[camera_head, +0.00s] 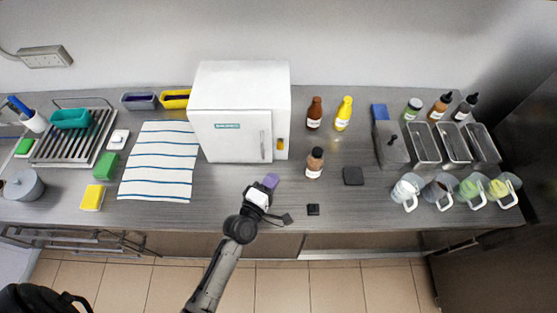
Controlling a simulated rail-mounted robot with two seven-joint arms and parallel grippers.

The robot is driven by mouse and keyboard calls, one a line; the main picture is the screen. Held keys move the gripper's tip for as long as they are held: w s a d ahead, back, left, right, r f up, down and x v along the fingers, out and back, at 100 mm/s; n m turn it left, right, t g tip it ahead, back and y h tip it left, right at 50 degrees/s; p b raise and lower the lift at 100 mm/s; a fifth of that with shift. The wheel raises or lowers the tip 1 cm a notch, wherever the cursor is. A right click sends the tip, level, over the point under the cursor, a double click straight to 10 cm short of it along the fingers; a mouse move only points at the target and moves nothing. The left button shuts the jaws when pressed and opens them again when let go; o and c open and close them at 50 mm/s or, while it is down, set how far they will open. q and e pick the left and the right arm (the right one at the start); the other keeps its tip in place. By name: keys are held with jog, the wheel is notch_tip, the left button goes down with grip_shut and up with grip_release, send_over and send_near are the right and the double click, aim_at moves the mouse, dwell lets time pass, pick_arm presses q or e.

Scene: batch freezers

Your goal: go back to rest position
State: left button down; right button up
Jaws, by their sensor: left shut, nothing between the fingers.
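My left gripper (264,190) is over the front part of the counter, just below the front of the white batch freezer (225,137). It is shut and empty. A small purple piece (271,180) shows at its tip; I cannot tell whether it is part of the gripper or a thing lying there. The freezer's door is closed, and the gripper is apart from it. My left arm reaches up from the bottom edge across the counter's front edge. My right gripper is not in view.
A brown bottle (314,163) and a small black block (313,210) are right of the gripper. A dark square (353,176) lies farther right. A striped towel (158,165) lies to the left. Several glass mugs (407,190) stand at the right. Bare counter (225,185) is left of the gripper.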

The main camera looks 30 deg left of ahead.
pick_arm(q)
jog(key=shift+s+d, duration=0.15)
jog(key=shift+s, duration=0.05)
jog(key=s+d+f+m+g+h, duration=0.5)
jog(key=m+g, duration=0.3)
jog(key=m, duration=0.6)
jog(key=s+a+m+g+y, duration=0.2)
jog(key=s+a+m+g, duration=0.1)
jog(key=s, duration=0.8)
jog(key=s+a+m+g+y, duration=0.3)
jog(key=s+g, duration=0.1)
jog(key=s, duration=0.6)
notch_tip(320, 180, up, 16)
jog(key=p, duration=1.5)
jog(key=shift+w+t, duration=0.25)
jog(key=shift+t, duration=0.05)
